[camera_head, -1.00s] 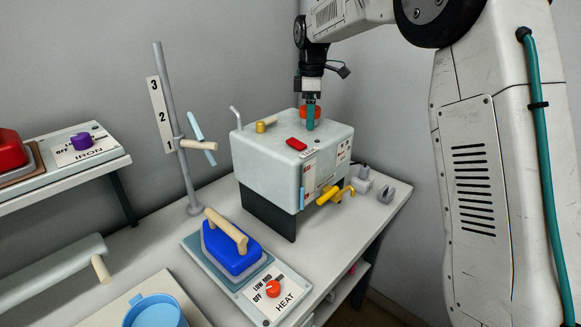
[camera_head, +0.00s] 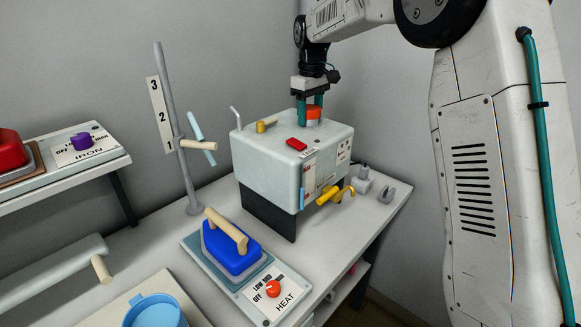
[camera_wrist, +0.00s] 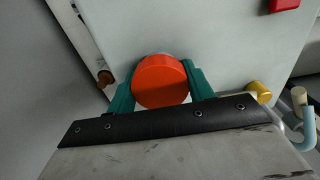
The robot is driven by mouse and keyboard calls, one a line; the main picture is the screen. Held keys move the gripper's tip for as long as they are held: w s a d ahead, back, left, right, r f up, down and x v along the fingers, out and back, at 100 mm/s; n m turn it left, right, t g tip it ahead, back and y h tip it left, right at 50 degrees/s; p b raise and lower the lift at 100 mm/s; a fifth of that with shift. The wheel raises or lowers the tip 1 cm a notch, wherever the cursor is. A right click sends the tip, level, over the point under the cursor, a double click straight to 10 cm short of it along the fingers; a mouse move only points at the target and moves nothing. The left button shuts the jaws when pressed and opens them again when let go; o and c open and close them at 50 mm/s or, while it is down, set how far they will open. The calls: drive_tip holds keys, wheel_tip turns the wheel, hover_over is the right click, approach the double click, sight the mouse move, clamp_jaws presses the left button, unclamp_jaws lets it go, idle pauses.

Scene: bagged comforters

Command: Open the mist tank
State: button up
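The mist tank is a pale grey-green box (camera_head: 262,165) on the bench, with labels on its side. A round orange cap (camera_head: 314,112) sits on its top near the back corner. It also shows in the wrist view (camera_wrist: 160,82). My gripper (camera_head: 309,108) points down over the cap. In the wrist view its teal fingers (camera_wrist: 161,88) stand on both sides of the cap and appear to press on it. The cap's underside and any thread are hidden.
A red button (camera_head: 296,144) and a yellow knob (camera_head: 265,125) are on the tank top. A yellow tap (camera_head: 328,195) sticks out in front. A blue iron (camera_head: 232,247), a heat dial (camera_head: 273,288) and a numbered post (camera_head: 175,130) stand left and in front.

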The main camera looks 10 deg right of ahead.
drive_tip(key=shift+c, duration=0.4)
drive_tip(key=n, duration=0.3)
drive_tip(key=shift+n, duration=1.1)
drive_tip(key=n, duration=0.2)
drive_tip(key=shift+n, duration=1.6)
drive_tip(key=n, duration=0.5)
